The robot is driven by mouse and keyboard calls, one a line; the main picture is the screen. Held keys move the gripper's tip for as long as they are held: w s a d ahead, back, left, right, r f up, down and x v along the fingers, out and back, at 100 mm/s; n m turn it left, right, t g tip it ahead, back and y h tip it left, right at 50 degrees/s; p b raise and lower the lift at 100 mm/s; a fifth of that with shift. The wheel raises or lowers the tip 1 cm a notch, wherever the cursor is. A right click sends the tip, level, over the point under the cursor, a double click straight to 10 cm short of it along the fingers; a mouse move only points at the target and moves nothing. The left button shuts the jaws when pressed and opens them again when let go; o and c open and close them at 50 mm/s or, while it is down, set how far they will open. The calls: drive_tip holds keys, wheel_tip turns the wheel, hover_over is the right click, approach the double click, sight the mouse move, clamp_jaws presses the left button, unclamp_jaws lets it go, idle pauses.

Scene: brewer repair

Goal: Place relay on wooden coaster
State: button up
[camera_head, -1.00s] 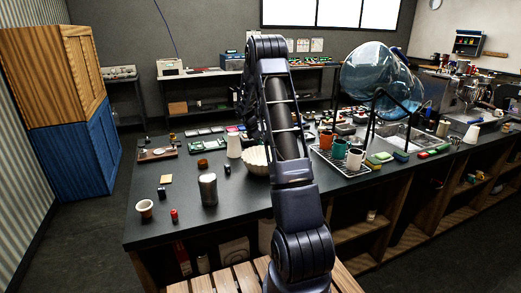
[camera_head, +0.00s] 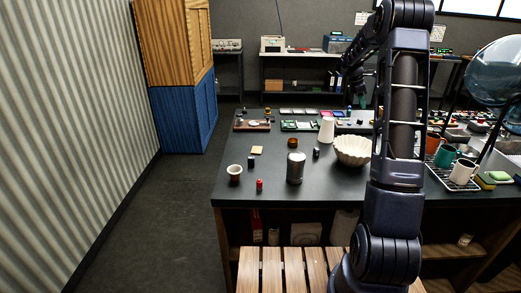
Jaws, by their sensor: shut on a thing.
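A small flat tan square (camera_head: 256,150), which looks like the wooden coaster, lies on the dark counter at the left. Nothing shows on top of it. My gripper (camera_head: 361,101) is small and dark at the far side of the counter, beyond the white bowl and to the right of the coaster, well apart from it. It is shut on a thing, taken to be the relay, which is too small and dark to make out. Small dark blocks stand near the coaster, one in front of it (camera_head: 251,162) and one to its right (camera_head: 316,152).
A slatted wooden bench (camera_head: 292,270) is in front. Floor is free at left.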

wheel_tip(320, 180, up, 7)
drive_tip(key=shift+a+r, duration=0.1)
drive_tip(key=shift+a, duration=0.05)
drive_tip(key=w+a+n, duration=0.1)
drive_tip(key=a+n, duration=0.1)
drive_tip(key=a, duration=0.9)
drive_tip(key=n+t+y, duration=0.1)
drive_tip(key=n+t, duration=0.3)
drive_tip(key=n, duration=0.4)
hover_over(258, 149)
drive_tip(key=f, duration=1.3)
drive_tip(key=a+f, duration=0.1)
drive_tip(key=f, duration=0.6)
drive_tip(key=shift+s, duration=0.4)
drive_tip(key=shift+f, duration=2.7)
drive_tip(key=o, duration=0.9)
drive_tip(key=shift+f, duration=0.1)
drive_tip(key=shift+o, duration=0.2)
